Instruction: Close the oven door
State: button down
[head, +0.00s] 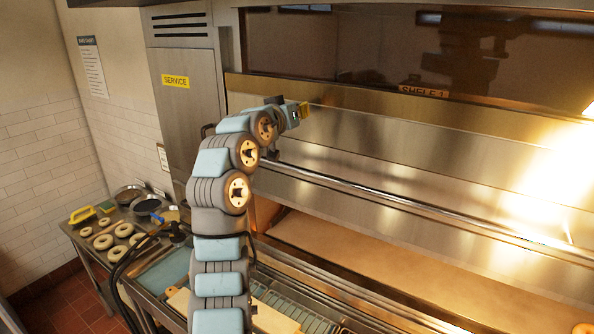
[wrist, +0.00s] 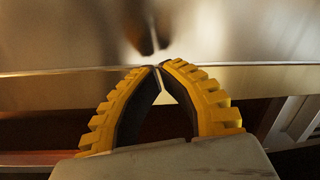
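The oven door (head: 400,160) is a long steel panel across the head view, with a bar handle (head: 400,200) along it. A tan oven deck (head: 380,262) shows below the handle, so the oven appears open. The tips overlap a horizontal steel edge (wrist: 260,65); contact cannot be told. The fingers reflect in the steel above.
A dark glass front (head: 400,50) labelled SHELF 1 is above the door. A steel service cabinet (head: 185,95) stands to the left. A side table holds several bagels (head: 104,242), bowls and pans. A wire rack (head: 290,310) lies low in front of the oven.

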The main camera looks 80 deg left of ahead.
jog(key=s+d+f+m+g+h+b, duration=0.35)
jog(key=s+d+h, duration=0.25)
jog(key=d, duration=0.2)
jog(key=p, duration=0.3)
send_over(299, 171)
notch_tip(299, 171, down, 6)
jog(key=shift+f+m+t+p, duration=0.35)
jog(key=shift+f+p, duration=0.05)
jog(key=shift+f, duration=1.45)
